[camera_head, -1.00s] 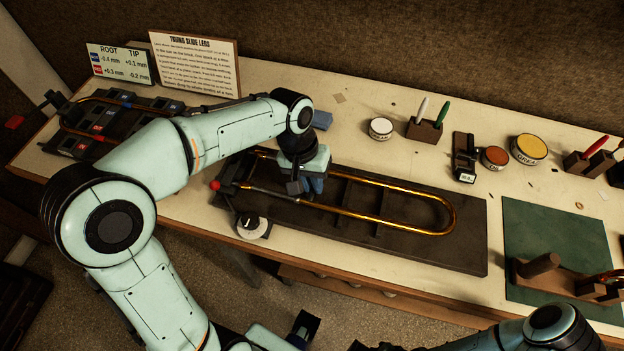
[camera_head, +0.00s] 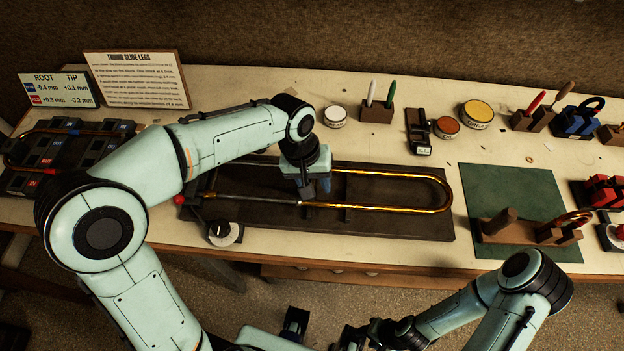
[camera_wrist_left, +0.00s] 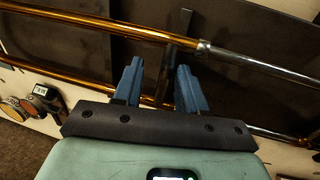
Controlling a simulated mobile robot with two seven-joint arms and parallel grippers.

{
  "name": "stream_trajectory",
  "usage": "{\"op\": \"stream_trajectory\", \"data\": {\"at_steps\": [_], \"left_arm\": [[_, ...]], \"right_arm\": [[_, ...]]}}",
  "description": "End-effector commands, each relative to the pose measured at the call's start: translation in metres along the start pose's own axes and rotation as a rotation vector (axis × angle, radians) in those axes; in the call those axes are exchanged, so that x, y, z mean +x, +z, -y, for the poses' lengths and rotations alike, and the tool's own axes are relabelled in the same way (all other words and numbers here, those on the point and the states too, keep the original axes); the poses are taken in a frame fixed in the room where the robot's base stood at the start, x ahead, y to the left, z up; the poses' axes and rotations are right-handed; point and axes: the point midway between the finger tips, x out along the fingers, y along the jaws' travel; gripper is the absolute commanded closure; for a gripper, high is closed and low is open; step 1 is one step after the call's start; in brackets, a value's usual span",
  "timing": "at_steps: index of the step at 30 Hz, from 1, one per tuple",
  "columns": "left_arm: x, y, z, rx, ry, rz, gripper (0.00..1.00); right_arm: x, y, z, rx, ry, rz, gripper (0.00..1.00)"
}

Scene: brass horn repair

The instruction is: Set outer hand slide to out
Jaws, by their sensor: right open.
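The hand slide (camera_head: 400,208) is a long brass U lying on a dark board (camera_head: 420,227), its curved end near the board's right edge. Silver tube (camera_head: 270,201) shows at its left, and a red knob (camera_head: 179,200) sits at the board's left end. My left gripper (camera_head: 312,190) is over the slide, by the silver-to-brass joint. In the left wrist view its blue fingers (camera_wrist_left: 160,72) stand apart, with a dark crosspiece (camera_wrist_left: 181,22) running between them; contact is unclear. My right gripper (camera_head: 352,338) is low in front of the table, far from the slide.
A dial (camera_head: 224,234) sits at the board's front left corner. Tins (camera_head: 476,113) and pen holders (camera_head: 377,111) stand behind. A green mat (camera_head: 500,190) with a wooden stand lies right of the board.

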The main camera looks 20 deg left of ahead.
Motion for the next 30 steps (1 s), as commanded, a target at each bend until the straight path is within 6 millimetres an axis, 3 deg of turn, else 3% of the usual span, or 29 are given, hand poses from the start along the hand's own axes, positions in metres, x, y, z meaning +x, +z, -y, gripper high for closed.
{"op": "stream_trajectory", "data": {"at_steps": [8,21,30], "left_arm": [[-0.009,-0.001,0.001,-0.002,-0.002,-0.002,0.59],[-0.1,-0.001,-0.001,0.0,0.0,-0.004,0.59],[-0.133,-0.001,-0.001,0.0,-0.001,-0.001,0.59]], "right_arm": [[-0.001,0.0,0.001,0.0,0.0,-0.001,0.57],[-0.017,-0.004,0.007,-0.003,-0.003,-0.008,0.57],[-0.023,-0.006,0.01,-0.004,-0.004,-0.011,0.57]]}}
